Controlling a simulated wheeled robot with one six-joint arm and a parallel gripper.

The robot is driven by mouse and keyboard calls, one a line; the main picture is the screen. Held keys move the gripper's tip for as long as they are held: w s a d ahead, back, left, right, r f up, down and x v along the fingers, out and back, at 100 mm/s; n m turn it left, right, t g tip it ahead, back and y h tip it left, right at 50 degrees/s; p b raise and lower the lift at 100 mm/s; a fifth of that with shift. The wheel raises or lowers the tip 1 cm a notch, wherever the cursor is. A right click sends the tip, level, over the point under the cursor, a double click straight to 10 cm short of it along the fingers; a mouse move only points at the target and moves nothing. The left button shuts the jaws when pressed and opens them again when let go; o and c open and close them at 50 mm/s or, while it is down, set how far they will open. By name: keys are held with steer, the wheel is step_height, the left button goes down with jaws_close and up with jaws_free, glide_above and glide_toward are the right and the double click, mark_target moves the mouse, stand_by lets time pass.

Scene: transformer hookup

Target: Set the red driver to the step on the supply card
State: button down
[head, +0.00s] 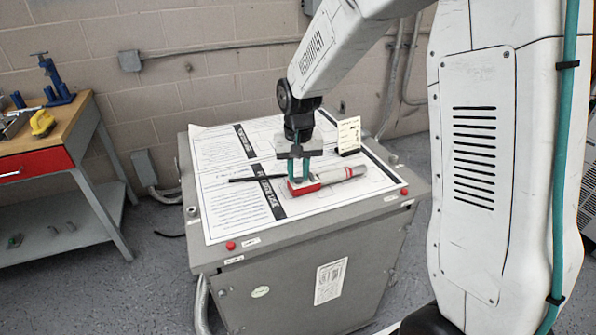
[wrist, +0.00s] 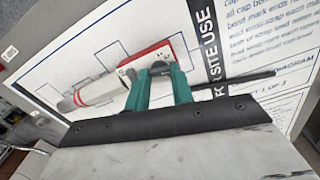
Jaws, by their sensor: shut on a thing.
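The red driver (head: 306,186) lies along the top of the grey transformer cabinet, over a printed diagram sheet. It has a red block-like middle, a pale grey handle (head: 341,173) with a red band, and a thin dark shaft (head: 258,178). In the wrist view its red part (wrist: 148,58) and handle (wrist: 92,92) show, with the shaft to the right. My gripper (head: 302,172) points down with its green fingers shut on the driver's red part; the fingers also show in the wrist view (wrist: 158,78). The supply card (head: 348,134) stands upright behind it; its writing is too small to read.
The cabinet (head: 300,235) has red knobs at its front corners (head: 231,245) and right edge (head: 404,191). The printed sheet (head: 222,180) covers most of its top. A workbench (head: 88,118) with blue and yellow tools stands at the left. Floor between them is clear.

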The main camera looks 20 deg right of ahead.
steer(key=shift+m, duration=1.6)
steer(key=c, duration=1.5)
jaws_free()
step_height(320, 180, up, 8)
steer(key=shift+f, duration=0.1)
